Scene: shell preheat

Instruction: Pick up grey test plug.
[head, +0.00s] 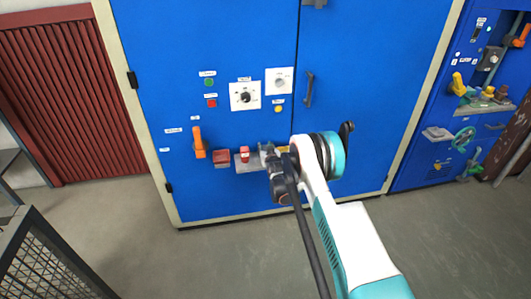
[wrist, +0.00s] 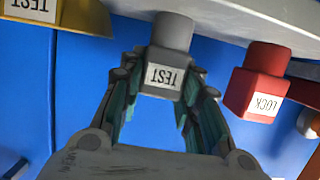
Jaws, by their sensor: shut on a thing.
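The grey test plug (wrist: 171,38) is in the middle of the wrist view, a grey block with a white TEST label and a narrower round end. My gripper (wrist: 165,80) is shut on it, with one finger on each side of the labelled block. The plug's round end overlaps the pale shelf (wrist: 222,22) in the picture; I cannot tell whether they touch. In the head view my gripper (head: 271,157) is at the small shelf on the blue cabinet and mostly hides the plug.
A red LOCK plug (wrist: 257,85) is close on the right in the wrist view. A yellow TEST piece (wrist: 75,15) is at upper left. On the blue cabinet (head: 220,45) are an orange handle (head: 198,142), a red box (head: 221,157) and switches. Open floor lies in front.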

